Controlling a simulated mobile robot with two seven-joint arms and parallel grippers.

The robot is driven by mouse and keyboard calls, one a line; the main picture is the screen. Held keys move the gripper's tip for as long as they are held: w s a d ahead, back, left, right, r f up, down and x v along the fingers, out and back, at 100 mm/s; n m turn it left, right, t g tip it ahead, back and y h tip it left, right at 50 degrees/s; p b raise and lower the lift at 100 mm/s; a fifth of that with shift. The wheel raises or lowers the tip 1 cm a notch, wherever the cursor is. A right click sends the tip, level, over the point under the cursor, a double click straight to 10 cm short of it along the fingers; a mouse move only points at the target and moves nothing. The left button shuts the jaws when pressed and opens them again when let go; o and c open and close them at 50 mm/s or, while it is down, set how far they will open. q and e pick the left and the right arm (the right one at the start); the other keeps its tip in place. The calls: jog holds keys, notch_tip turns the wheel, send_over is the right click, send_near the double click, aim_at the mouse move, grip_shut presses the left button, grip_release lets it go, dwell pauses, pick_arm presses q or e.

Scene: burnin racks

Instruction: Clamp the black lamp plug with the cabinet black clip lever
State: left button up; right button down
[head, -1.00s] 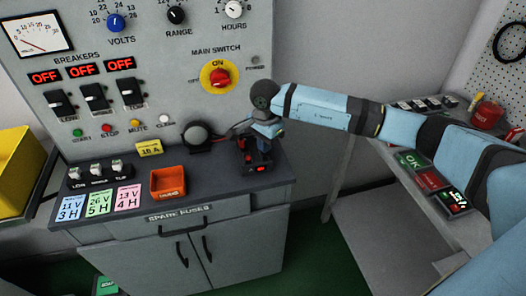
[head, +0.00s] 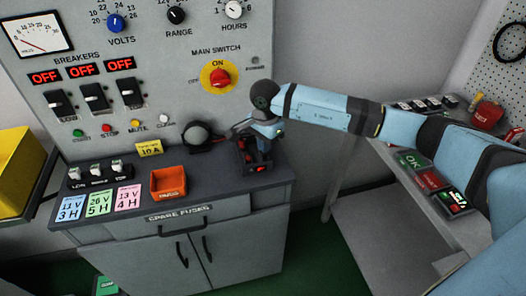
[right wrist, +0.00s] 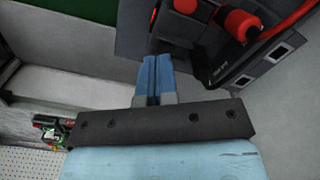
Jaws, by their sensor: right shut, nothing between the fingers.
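The black clip fixture with red parts (head: 256,158) stands at the right end of the cabinet top. My right gripper (head: 268,132) is just above and behind it, pointing down. In the right wrist view the blue fingers (right wrist: 152,62) are shut together with nothing between them. Beyond them is the dark fixture body (right wrist: 205,62), with a red-capped part (right wrist: 242,24) at its top. A round lamp with a grey dome (head: 196,134) lies left of the fixture. I cannot make out the black plug clearly, or whether the lever is down. My left gripper is out of view.
An orange tray (head: 168,195), a yellow 10 A label block (head: 149,148) and coloured cards stand left on the cabinet top. The panel with the red main switch (head: 219,78) rises behind. A side bench (head: 376,150) is at the right.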

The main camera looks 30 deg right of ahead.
jog(key=shift+f+b, duration=1.15)
jog(key=shift+f, duration=0.3)
dwell(0.9)
jog(key=shift+s, duration=0.1)
jog(key=shift+r+p, duration=1.15)
jog(key=shift+r, duration=1.4)
